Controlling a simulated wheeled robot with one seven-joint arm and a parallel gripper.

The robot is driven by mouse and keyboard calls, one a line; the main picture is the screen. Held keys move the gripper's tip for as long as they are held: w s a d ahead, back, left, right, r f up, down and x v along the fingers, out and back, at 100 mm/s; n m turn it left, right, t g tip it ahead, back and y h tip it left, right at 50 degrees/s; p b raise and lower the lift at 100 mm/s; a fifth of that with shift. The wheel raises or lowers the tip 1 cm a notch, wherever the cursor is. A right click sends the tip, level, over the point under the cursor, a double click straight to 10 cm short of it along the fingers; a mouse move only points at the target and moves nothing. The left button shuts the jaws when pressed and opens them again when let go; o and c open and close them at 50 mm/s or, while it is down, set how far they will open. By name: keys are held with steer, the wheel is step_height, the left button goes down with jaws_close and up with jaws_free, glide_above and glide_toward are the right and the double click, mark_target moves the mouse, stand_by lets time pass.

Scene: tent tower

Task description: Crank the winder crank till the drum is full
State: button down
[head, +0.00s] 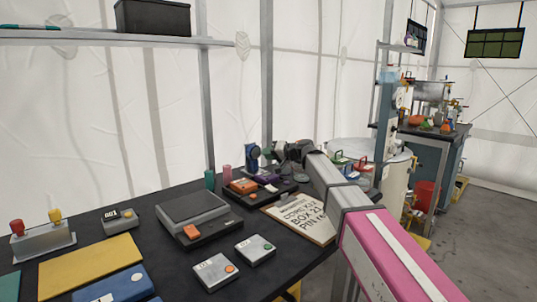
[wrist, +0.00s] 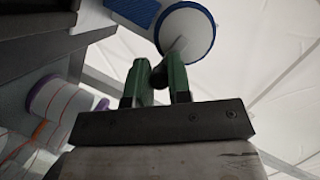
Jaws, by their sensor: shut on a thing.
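In the wrist view, my gripper (wrist: 158,78) has green fingers that are close together at a small dark grip, taken as the winder crank (wrist: 158,73). The fingers hide most of that grip. A white round face with a blue rim (wrist: 188,32) is just beyond the fingertips. In the head view, my gripper (head: 278,152) is a dark shape at the back of the bench, beside a small blue upright part (head: 253,152), which may belong to the winder. My arm hides part of this area. How full the drum is cannot be told.
The black bench holds a clipboard (head: 300,217), a grey device (head: 193,216), two small button boxes (head: 215,271), and yellow (head: 90,267) and blue panels. A white banded roll (wrist: 50,103) lies left in the wrist view. A large pale tank (head: 385,157) stands behind my arm.

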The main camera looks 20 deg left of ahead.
steer(key=shift+s+a+f+m+g+y, duration=0.15)
steer(key=shift+f+m+y, duration=0.2)
steer(key=shift+m, duration=0.4)
steer(key=shift+s+f+m+g+y, duration=0.1)
steer(key=shift+f+m+g+y, duration=0.25)
steer(key=shift+m, duration=0.45)
steer(key=shift+s+a+f+m+y, duration=0.1)
steer(key=shift+f+m+y, duration=0.1)
steer(key=shift+m+y, duration=0.4)
steer(key=c, duration=1.1)
jaws_free()
steer(key=shift+o, duration=0.2)
steer(key=d, duration=1)
steer(key=shift+s+d+r, duration=0.3)
steer(key=shift+s+d, duration=0.1)
steer(key=shift+s, duration=0.05)
